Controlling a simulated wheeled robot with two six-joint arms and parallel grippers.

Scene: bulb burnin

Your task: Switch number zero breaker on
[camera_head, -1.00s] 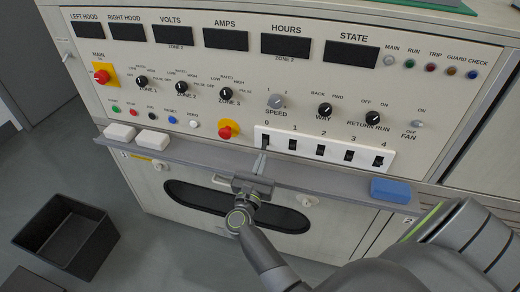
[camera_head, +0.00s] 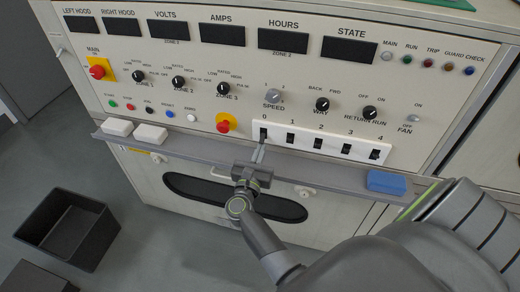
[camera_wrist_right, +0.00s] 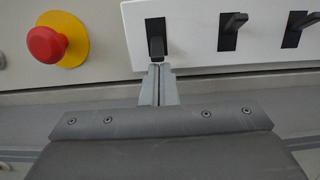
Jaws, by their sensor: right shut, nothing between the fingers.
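The number zero breaker (camera_head: 264,134) is a black lever switch at the left end of the white breaker strip (camera_head: 277,132), under the label 0. It shows close up in the right wrist view (camera_wrist_right: 156,40), where its lever sits lower in its slot than the levers of breaker 1 (camera_wrist_right: 232,24) and breaker 2 (camera_wrist_right: 299,22). My right gripper (camera_head: 259,151) is shut and empty, its fingertips just below breaker zero. In the right wrist view the gripper tips (camera_wrist_right: 160,68) are very near the lever's lower end; contact is unclear. My left gripper is not in view.
A grey ledge (camera_head: 330,177) runs below the panel, under my right gripper. Two white blocks (camera_head: 150,133) and a blue block (camera_head: 387,181) lie on it. A red emergency button (camera_head: 223,126) on yellow is left of the strip. A black bin (camera_head: 65,230) stands on the floor.

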